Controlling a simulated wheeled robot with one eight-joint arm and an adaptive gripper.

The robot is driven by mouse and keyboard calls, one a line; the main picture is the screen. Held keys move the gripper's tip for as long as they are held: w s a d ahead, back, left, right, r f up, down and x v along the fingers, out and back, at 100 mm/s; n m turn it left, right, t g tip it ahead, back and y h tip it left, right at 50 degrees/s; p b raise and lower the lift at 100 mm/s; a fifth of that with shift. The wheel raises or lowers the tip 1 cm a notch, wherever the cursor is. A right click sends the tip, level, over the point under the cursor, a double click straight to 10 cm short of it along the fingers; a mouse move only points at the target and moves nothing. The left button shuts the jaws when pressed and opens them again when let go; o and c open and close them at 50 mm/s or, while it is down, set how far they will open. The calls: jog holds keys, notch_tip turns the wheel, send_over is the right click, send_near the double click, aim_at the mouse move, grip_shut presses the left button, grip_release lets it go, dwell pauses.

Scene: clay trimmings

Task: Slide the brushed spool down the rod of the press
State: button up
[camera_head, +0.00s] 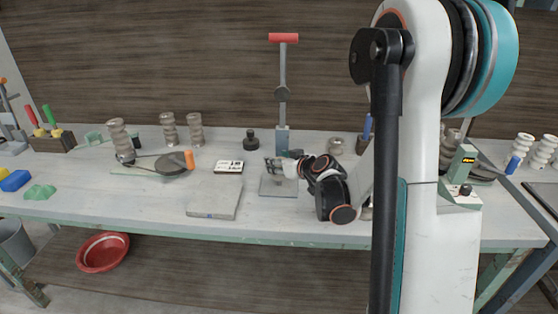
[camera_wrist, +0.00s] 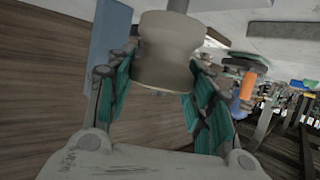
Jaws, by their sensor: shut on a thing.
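The press (camera_head: 282,142) stands near the middle of the bench, with a red T-handle (camera_head: 283,38) on top, a blue upright and a flat grey base plate (camera_head: 278,187). The blue upright (camera_wrist: 108,42) also shows at the left in the wrist view. The brushed spool (camera_wrist: 167,50), pale beige with a narrow waist, sits between the teal-padded fingers of my gripper (camera_wrist: 164,82), which is shut on it. A grey rod (camera_wrist: 178,5) shows at the spool's end at the picture's top. In the head view my gripper (camera_head: 284,166) is beside the upright, above the base plate; the spool is mostly hidden there.
A grey slab (camera_head: 214,199) and a small black-and-white box (camera_head: 229,167) lie left of the press. A black knob-shaped piece (camera_head: 251,140) stands behind. Ribbed cylinders (camera_head: 195,130) and a dark disc with an orange handle (camera_head: 189,159) stand farther left.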

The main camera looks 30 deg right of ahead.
jog(key=shift+f, duration=1.75)
jog(key=o, duration=1.3)
jog(key=shift+r, duration=0.15)
